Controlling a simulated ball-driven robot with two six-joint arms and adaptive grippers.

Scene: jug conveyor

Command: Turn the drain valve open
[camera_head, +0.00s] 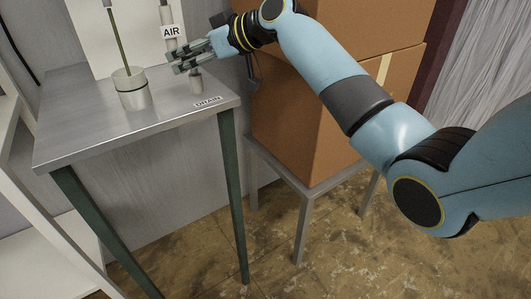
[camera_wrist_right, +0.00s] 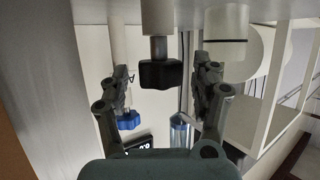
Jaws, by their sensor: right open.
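A short grey metal post (camera_head: 196,82) stands on the bench behind the DRAIN label (camera_head: 208,102); my right gripper (camera_head: 180,62) covers its top in the head view. In the right wrist view, a black knob (camera_wrist_right: 161,74) on a grey stem sits between the two spread fingers of my right gripper (camera_wrist_right: 163,88). The gripper is open, with gaps showing on both sides of the knob. Which way the valve is turned cannot be told. My left gripper is not in view.
A pipe with an AIR label (camera_head: 171,31) rises close behind the gripper. Cardboard boxes (camera_head: 300,125) stand right. The wrist view shows a blue knob (camera_wrist_right: 128,120).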

